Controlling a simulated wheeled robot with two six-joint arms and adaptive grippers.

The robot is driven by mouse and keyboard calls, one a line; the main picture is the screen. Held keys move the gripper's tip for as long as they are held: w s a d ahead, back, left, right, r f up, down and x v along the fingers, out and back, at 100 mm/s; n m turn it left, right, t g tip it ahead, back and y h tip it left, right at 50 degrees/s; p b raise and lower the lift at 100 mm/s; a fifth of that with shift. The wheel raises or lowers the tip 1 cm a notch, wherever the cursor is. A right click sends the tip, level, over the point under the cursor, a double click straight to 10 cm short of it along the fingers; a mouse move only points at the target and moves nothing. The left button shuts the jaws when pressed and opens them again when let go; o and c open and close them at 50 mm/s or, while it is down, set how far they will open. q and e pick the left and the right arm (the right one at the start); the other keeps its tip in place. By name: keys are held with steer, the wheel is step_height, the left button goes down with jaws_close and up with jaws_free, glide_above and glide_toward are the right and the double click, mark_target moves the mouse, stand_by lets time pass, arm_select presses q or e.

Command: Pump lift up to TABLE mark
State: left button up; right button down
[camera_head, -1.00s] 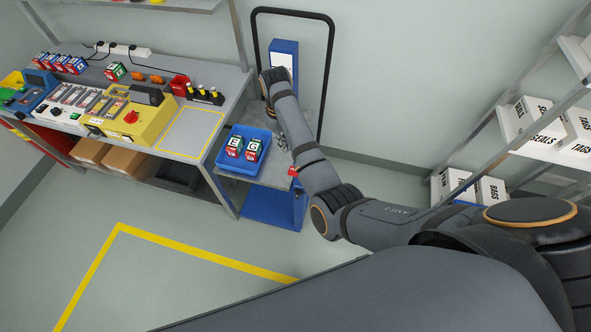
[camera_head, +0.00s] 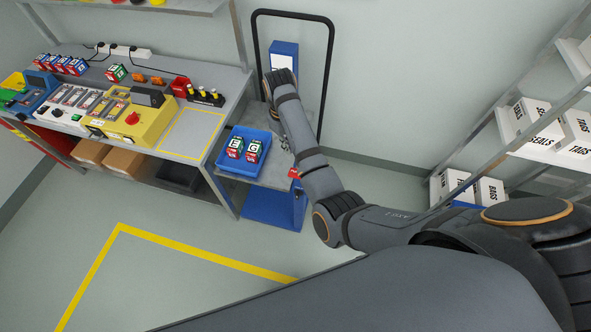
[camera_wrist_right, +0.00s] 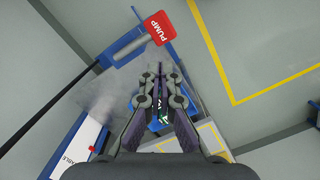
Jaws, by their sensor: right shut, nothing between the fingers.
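The lift stands right of the bench, with a grey platform (camera_head: 272,176), a blue base (camera_head: 268,212) and a black hoop handle (camera_head: 330,75). Its red PUMP pedal (camera_wrist_right: 160,27) shows clearly in the wrist view, and small and partly hidden by my arm in the head view (camera_head: 294,173). A white scale plate (camera_wrist_right: 80,145) shows part of a word ending in "ABLE"; the level indicator cannot be read. My right gripper (camera_wrist_right: 160,80) is shut and empty, pointing down above the platform, apart from the pedal. My left gripper is out of view.
A blue tray (camera_head: 236,169) with boxes E (camera_head: 235,147) and G (camera_head: 253,150) sits on the platform. The bench (camera_head: 226,118) left of it has a yellow-outlined empty area. Shelving (camera_head: 482,125) stands at the right. The floor in front is clear.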

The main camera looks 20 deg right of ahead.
mark_target(294, 171)
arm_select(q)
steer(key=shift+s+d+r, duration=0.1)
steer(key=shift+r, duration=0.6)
arm_select(e)
steer(key=shift+s+d+f, duration=0.1)
steer(key=shift+s+d, duration=0.1)
steer(key=shift+s, duration=0.3)
steer(key=shift+s+d+f, duration=0.1)
steer(key=shift+s+d, duration=0.1)
steer(key=shift+s, duration=0.3)
steer(key=shift+w, duration=0.1)
steer(key=shift+f, duration=0.65)
steer(key=shift+s+f, duration=0.15)
steer(key=shift+f, duration=1.3)
steer(key=shift+s+f, duration=0.15)
steer(key=shift+f, duration=1.3)
steer(key=shift+d, duration=0.1)
